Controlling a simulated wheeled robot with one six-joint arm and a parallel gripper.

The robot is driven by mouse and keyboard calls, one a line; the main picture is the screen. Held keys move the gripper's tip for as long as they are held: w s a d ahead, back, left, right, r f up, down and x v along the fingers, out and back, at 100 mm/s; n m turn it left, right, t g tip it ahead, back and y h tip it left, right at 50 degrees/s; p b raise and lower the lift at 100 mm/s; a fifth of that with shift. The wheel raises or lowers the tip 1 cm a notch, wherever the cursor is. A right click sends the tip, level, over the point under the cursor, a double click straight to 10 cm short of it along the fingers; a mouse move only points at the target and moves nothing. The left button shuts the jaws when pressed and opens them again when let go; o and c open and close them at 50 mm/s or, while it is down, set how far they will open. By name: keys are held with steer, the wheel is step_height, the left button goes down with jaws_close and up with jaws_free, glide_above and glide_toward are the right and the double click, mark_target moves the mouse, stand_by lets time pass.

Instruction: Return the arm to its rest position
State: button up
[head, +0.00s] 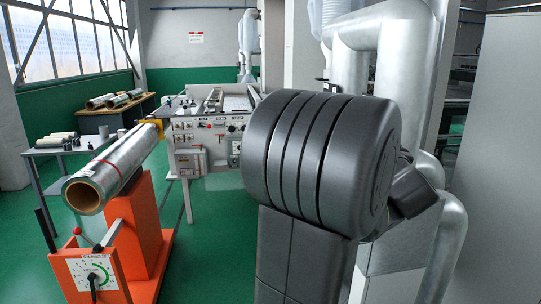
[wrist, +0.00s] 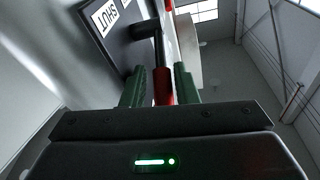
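My gripper (wrist: 160,80) shows in the wrist view with two green fingers standing apart. A red handle grip (wrist: 163,88) on a black lever (wrist: 157,45) lies between them in the picture. A gap shows on the left side of the grip; the right finger is very close to it, and I cannot tell whether it touches. The lever stands out from a dark panel (wrist: 122,42) with a white label reading "SHUT" (wrist: 106,17), upside down. In the head view my large dark arm fills the centre right, and my gripper and the lever are hidden.
A foil roll (head: 110,168) lies on an orange stand (head: 140,225) at the left. A grey machine (head: 205,140) stands behind. Silver ducts (head: 400,60) rise close behind my arm, beside a grey wall (head: 500,150). Green floor (head: 215,255) is clear between stand and arm.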

steer(key=shift+s+f+t+b, duration=0.1)
steer(key=shift+f+t+b, duration=0.25)
steer(key=shift+b, duration=0.45)
steer(key=s+f+t+b, duration=0.1)
steer(key=s+f+b, duration=0.2)
steer(key=s, duration=0.3)
steer(key=s+f+t+b, duration=0.1)
steer(key=s+f+b, duration=0.2)
steer(key=s, duration=0.4)
steer(key=shift+d+b, duration=0.3)
steer(key=shift+b, duration=0.55)
steer(key=shift+f, duration=0.1)
